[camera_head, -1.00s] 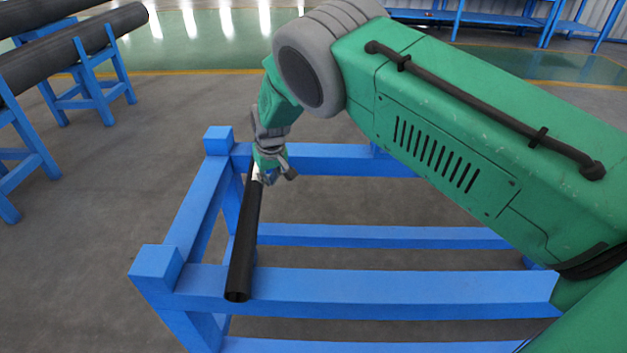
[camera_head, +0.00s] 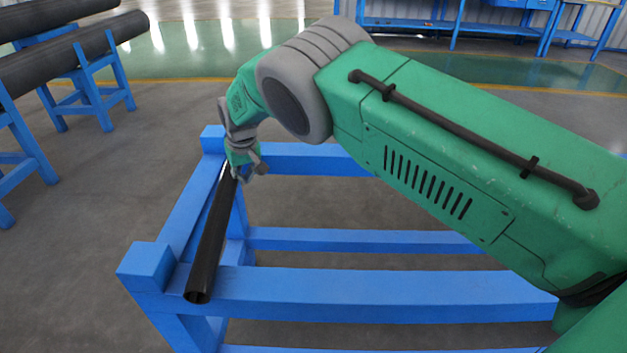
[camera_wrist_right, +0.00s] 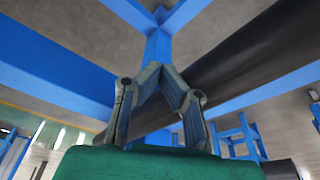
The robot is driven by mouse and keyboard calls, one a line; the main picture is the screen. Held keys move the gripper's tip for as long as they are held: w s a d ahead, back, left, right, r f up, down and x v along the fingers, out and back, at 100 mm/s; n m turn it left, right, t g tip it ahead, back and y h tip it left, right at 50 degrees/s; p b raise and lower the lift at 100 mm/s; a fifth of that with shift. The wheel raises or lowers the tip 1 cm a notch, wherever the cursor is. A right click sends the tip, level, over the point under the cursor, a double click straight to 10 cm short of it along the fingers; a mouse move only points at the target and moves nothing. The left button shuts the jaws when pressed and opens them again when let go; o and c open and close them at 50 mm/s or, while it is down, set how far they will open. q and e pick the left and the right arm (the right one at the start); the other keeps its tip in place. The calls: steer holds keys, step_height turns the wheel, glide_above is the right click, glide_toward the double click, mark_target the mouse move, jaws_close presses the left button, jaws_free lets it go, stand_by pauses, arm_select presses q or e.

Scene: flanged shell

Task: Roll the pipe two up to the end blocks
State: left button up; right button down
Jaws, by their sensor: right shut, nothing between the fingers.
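The dark pipe (camera_head: 210,240) lies across the front and back beams of the blue rack, near its left end. The near end block (camera_head: 147,265) and the far end block (camera_head: 213,138) stand to its left. A gap shows between the pipe and the near block; at the far end I cannot tell if they touch. My right gripper (camera_head: 245,168) is shut and empty at the pipe's far end, on its right side. In the right wrist view its fingertips (camera_wrist_right: 161,72) meet beside the pipe (camera_wrist_right: 240,60). My left gripper is not in view.
The rack's front beam (camera_head: 370,295) and back beam (camera_head: 310,160) are bare to the right of the pipe. My right arm covers much of the right side. Other large pipes (camera_head: 60,60) rest on blue stands at the upper left. Blue workbenches stand at the back.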

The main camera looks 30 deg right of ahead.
steer(key=shift+w+a+f+b, duration=0.1)
steer(key=shift+w+a+b, duration=0.3)
steer(key=shift+a+b, duration=0.35)
steer(key=shift+w+a+f+b, duration=0.1)
steer(key=shift+w+a+b, duration=0.25)
steer(key=shift+a+b, duration=0.35)
steer(key=r+p, duration=0.1)
steer(key=d+r+p, duration=0.1)
steer(key=r+p, duration=0.1)
steer(key=shift+s, duration=0.2)
step_height(320, 180, up, 6)
steer(key=s+d+p, duration=0.1)
steer(key=d+p, duration=0.1)
steer(key=p, duration=0.5)
steer(key=shift+r, duration=0.2)
steer(key=shift+s, duration=0.1)
